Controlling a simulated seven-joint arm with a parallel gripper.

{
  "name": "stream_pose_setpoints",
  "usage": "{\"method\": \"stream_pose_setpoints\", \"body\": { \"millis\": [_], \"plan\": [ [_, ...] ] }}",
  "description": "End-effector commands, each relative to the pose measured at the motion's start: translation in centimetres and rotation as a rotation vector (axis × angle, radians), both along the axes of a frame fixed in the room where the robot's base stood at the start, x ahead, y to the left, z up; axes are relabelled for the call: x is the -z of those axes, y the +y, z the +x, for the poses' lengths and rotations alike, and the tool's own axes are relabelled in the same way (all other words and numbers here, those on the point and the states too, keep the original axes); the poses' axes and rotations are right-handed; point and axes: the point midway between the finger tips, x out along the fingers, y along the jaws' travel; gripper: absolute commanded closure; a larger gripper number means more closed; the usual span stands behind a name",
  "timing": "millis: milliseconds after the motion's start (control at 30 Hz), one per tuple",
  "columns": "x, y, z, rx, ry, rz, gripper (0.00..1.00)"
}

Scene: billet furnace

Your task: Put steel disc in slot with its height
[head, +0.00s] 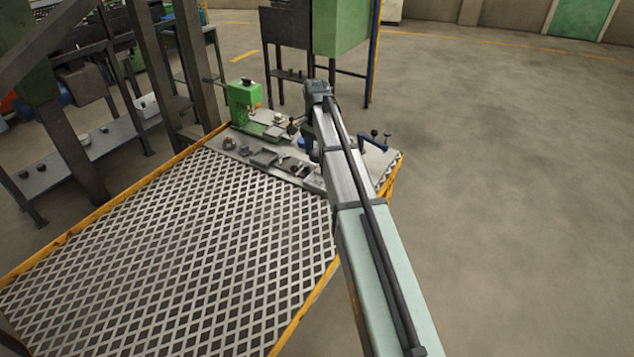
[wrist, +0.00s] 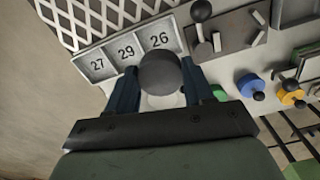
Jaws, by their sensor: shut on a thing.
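A dark grey steel disc (wrist: 159,74) is held between the two blue fingers of my gripper (wrist: 160,82) in the wrist view. A pale slot tray (wrist: 84,58) shows three slots marked 27, 29 and 26 from left to right. The disc is in front of the lower edge of the slot marked 26 (wrist: 158,40), whose number stays visible. I cannot tell its height above the tray. A pale round part beneath the disc is mostly hidden. In the head view my arm reaches over the bench end and hides the disc.
The wrist view shows a black-knobbed lever (wrist: 201,11), a blue round part (wrist: 250,84) and a yellow one (wrist: 290,95) to the right. In the head view, a green press (head: 243,98) stands at the back left and a blue clamp (head: 373,144) at right. The mesh tabletop (head: 170,260) is clear.

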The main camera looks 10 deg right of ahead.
Motion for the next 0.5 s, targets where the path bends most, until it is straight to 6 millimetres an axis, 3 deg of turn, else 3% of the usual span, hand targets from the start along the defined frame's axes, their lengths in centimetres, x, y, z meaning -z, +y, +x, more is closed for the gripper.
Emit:
{"method": "stream_pose_setpoints", "body": {
  "millis": [167,500],
  "plan": [
    [1.4,0.0,-0.1,0.013,0.001,0.000,1.00],
    [6.0,0.0,-0.1,0.011,0.001,0.000,1.00]
  ]
}}
